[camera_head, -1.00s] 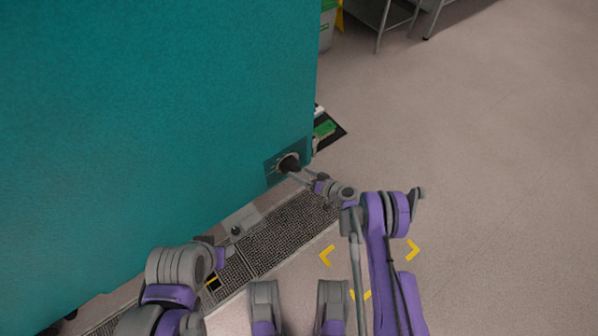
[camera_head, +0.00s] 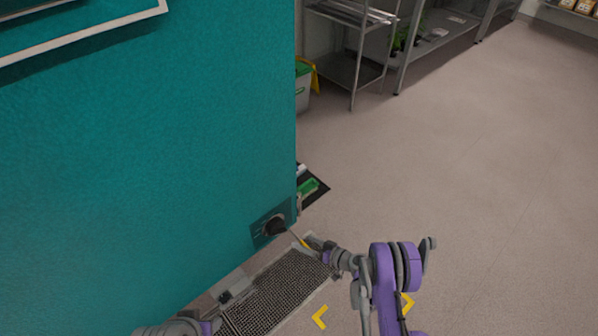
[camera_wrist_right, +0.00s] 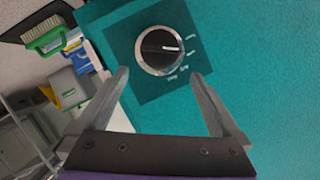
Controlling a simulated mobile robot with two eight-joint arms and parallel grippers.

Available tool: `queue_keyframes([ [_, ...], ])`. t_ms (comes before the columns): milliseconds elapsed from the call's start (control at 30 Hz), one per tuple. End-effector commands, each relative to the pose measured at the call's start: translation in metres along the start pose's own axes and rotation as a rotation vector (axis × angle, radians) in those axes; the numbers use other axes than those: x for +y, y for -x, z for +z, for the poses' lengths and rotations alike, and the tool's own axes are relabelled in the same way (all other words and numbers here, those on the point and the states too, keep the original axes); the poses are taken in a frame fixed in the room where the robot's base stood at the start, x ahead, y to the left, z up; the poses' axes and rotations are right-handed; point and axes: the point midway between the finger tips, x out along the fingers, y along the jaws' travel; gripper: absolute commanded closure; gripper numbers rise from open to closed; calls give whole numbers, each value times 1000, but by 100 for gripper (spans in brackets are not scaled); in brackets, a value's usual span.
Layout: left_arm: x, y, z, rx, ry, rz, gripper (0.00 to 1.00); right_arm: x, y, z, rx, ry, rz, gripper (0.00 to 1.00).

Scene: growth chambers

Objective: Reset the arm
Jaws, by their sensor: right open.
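My right gripper (camera_wrist_right: 163,100) is open, with its two fingers spread and nothing between them in the right wrist view. A black rotary knob (camera_wrist_right: 160,48) with a silver rim sits on a dark teal plate just beyond the fingertips. The fingers look apart from the knob. In the head view the right gripper (camera_head: 299,238) is beside the same knob (camera_head: 275,226), low on the teal wall. My left arm shows only in part at the bottom edge of the head view, and its gripper is out of sight.
A metal grate (camera_head: 272,295) lies on the floor below the teal wall (camera_head: 150,150). A green brush (camera_head: 309,187) lies on a dark mat past the wall's corner. A grey bin (camera_head: 302,90) and metal shelving (camera_head: 355,70) stand farther back. The floor at right is open.

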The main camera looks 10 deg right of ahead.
Motion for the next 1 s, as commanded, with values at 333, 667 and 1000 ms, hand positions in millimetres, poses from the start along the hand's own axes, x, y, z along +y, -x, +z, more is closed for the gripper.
queue_keyframes([
  [333,0,0,0,0,0,0,50,-11,4,-25,-46,-9,18,0],
  [667,0,0,0,0,0,0,50,-72,46,-106,-242,-49,134,0],
  [1000,0,0,0,0,0,0,50,-146,133,-144,-413,-82,306,0],
])
